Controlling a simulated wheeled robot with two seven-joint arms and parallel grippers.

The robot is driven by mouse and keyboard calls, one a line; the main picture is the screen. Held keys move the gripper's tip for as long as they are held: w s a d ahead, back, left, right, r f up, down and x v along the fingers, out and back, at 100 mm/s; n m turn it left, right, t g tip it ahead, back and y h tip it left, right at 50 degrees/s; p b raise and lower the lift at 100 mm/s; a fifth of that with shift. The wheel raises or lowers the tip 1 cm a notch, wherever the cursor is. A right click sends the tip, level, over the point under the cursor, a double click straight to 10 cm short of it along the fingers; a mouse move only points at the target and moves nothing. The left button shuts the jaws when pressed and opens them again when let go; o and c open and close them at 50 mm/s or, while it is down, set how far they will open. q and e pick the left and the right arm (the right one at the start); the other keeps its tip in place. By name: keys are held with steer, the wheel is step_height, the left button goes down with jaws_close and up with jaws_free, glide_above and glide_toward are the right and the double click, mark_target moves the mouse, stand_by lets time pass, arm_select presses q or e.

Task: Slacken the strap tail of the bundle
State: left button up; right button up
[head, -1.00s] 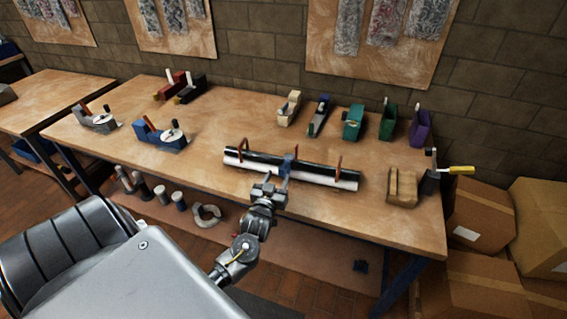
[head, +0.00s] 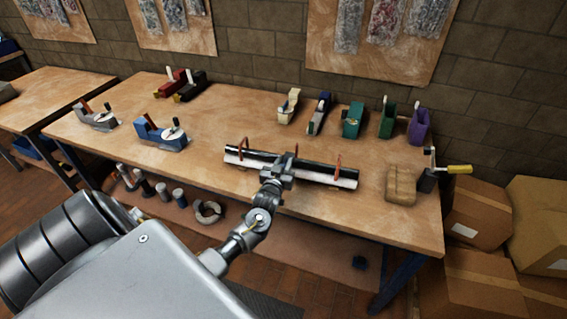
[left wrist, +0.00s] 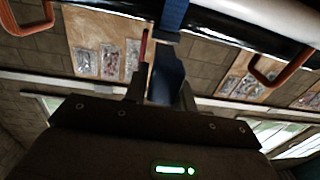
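The bundle is a black tube (head: 322,168) beside a white tube (head: 343,184), lying across the middle of the bench, with copper-coloured hoops (head: 338,158) over it. My left gripper (head: 279,172) is at the middle of the bundle, on its near side, and hides the blue strap in the head view. In the left wrist view the blue strap (left wrist: 175,14) crosses the tubes, and its wide blue tail (left wrist: 166,75) sits between the fingers, which appear closed on both sides of it. A thin dark red bar (left wrist: 143,48) is beside it. My right gripper is not in view.
A tan block (head: 400,184) and a clamp with a yellow handle (head: 459,169) are at the bench's right end. Several coloured tools (head: 352,119) stand along the back; a blue tool (head: 162,134) is left. Bench wood (head: 225,115) behind the bundle is clear.

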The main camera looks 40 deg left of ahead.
arm_select(q)
jaws_close()
steer(key=shift+w, duration=0.1)
steer(key=shift+b+x, duration=0.8)
steer(key=shift+x, duration=0.15)
steer(key=shift+w+a, duration=0.2)
steer(key=shift+w, duration=0.1)
steer(key=o, duration=0.5)
jaws_free()
